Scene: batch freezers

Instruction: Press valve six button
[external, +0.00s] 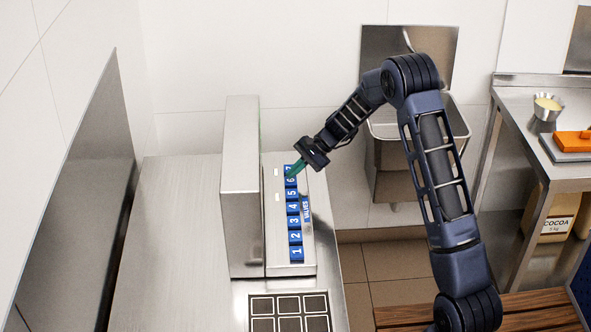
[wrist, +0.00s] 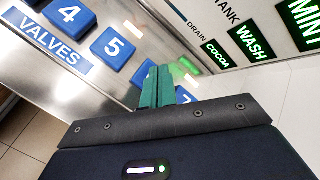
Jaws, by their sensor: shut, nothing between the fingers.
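The valve six button (external: 290,182) is a blue block marked 6, near the far end of the row of numbered blue buttons on the steel panel. My gripper (external: 291,175) is shut and empty, with its green fingers pointing down at the six button. In the wrist view the green fingers (wrist: 156,78) cover most of that button; only a blue edge (wrist: 139,74) shows to their left. Button 5 (wrist: 113,47) is clear to the left, and button 7 (wrist: 186,96) is partly hidden on the right. I cannot tell whether the fingertips touch the six button.
A steel upright housing (external: 242,190) stands left of the buttons. Lit green WASH (wrist: 254,40) and COCOA (wrist: 215,57) labels are on its face. A sink (external: 395,160) is at the back and a side table (external: 515,105) stands at the right.

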